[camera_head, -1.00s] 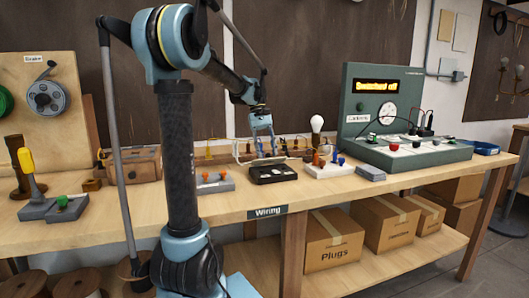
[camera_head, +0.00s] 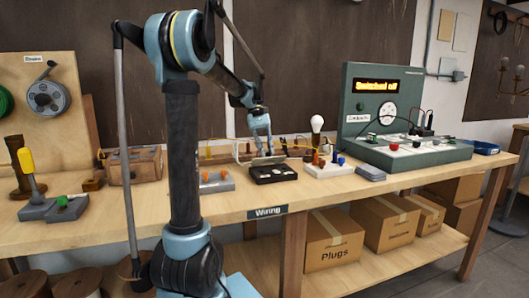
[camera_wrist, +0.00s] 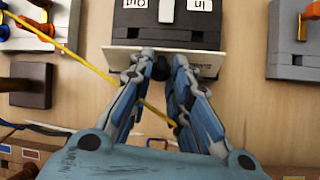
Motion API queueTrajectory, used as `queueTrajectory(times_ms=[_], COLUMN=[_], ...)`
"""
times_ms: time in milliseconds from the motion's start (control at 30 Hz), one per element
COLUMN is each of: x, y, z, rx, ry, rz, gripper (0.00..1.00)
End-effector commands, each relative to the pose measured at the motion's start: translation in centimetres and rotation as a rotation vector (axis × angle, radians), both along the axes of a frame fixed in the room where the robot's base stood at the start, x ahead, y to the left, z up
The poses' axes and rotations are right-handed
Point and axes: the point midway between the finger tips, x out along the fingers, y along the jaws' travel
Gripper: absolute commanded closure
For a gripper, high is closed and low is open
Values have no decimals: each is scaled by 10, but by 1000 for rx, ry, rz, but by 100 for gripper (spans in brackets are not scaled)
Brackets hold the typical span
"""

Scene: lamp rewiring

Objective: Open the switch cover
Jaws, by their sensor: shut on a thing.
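The black switch box (camera_head: 274,177) lies on the workbench near the middle in the head view. In the wrist view the switch box (camera_wrist: 165,34) is at the top, with two white labels reading "In" and "Out" upside down. Its pale cover plate (camera_wrist: 118,58) is at the box's edge nearest my gripper; in the head view the cover (camera_head: 268,160) is raised along the back of the box. My gripper (camera_head: 262,152) is above that back edge. In the wrist view my gripper (camera_wrist: 161,70) is shut on the cover at a dark knob, which the fingertips partly hide.
A lamp block with a bulb (camera_head: 317,124) stands to the right, with a grey block (camera_head: 371,174) beyond it. A grey block with orange terminals (camera_head: 216,182) is left. A yellow wire (camera_wrist: 80,65) passes under my fingers in the wrist view.

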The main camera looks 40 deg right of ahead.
Motion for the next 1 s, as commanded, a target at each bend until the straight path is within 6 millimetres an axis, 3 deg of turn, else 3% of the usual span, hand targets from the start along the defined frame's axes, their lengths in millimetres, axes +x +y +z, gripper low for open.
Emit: queueTrajectory(times_ms=[233, 267, 333, 733, 1000], x=[1, 1, 1, 2, 22], y=[2, 2, 2, 1, -2], z=[0, 0, 0, 2, 34], rx=[5, 5, 5, 3, 1], ry=[-1, -1, -1, -1, -1], rz=[0, 0, 0, 1, 1], gripper=[100, 78, 62, 62, 62])
